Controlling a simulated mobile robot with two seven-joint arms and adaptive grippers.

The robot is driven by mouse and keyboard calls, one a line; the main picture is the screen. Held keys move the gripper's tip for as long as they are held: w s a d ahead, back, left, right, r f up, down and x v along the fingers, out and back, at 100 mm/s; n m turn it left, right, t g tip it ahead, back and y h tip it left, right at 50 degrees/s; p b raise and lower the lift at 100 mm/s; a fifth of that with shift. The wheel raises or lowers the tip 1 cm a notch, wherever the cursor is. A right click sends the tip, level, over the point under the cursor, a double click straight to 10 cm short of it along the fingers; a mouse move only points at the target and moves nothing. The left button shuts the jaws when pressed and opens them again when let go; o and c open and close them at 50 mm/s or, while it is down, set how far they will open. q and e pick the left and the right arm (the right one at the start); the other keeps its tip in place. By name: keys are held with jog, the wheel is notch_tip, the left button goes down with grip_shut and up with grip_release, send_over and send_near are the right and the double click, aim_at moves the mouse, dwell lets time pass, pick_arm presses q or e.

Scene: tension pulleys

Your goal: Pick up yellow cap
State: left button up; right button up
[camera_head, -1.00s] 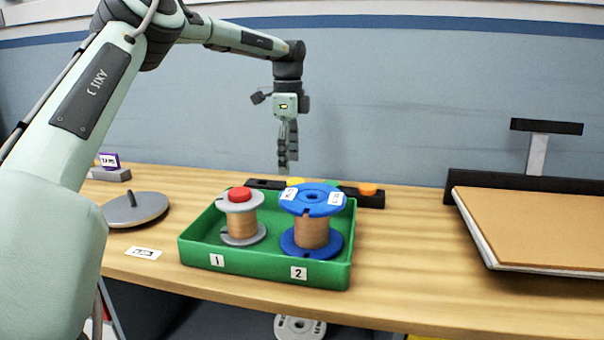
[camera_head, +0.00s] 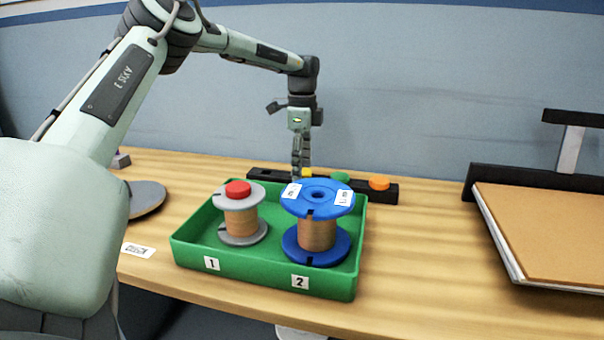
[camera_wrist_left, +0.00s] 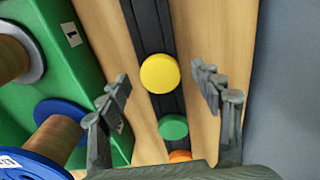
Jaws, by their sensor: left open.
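The yellow cap (camera_wrist_left: 160,73) is round and sits on a black rack (camera_wrist_left: 151,30) in the left wrist view. In the head view only a bit of the yellow cap (camera_head: 307,173) shows, beside my fingers and behind the blue spool. My left gripper (camera_head: 300,178) points down over the rack. In the left wrist view my left gripper (camera_wrist_left: 165,88) is open, with its fingers spread to either side of the yellow cap and nothing between them in its grip. I cannot tell how far above the cap the fingertips are. My right gripper is not in view.
A green cap (camera_head: 340,177) and an orange cap (camera_head: 379,182) sit on the same rack. A green tray (camera_head: 262,282) in front holds a grey spool (camera_head: 238,229) with a red cap (camera_head: 238,188) and a blue spool (camera_head: 318,255). A brown board (camera_head: 560,225) lies at right.

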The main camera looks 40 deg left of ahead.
pick_arm(q)
jog(key=shift+f, duration=0.15)
jog(key=c, duration=1)
jog(key=shift+r, duration=0.7)
notch_tip(320, 180, up, 3)
jog(key=shift+f+b, duration=0.1)
jog(key=shift+b, duration=0.25)
jog(key=shift+s+a+r, duration=0.95)
jog(key=shift+a+r, duration=0.2)
jog(key=shift+a, duration=0.55)
jog(key=shift+s+a+r, duration=0.95)
jog(key=shift+a+r, duration=0.15)
jog(key=shift+a, duration=0.6)
jog(key=shift+s+a+r, duration=0.95)
jog(key=shift+a+r, duration=0.2)
jog(key=shift+a, duration=0.55)
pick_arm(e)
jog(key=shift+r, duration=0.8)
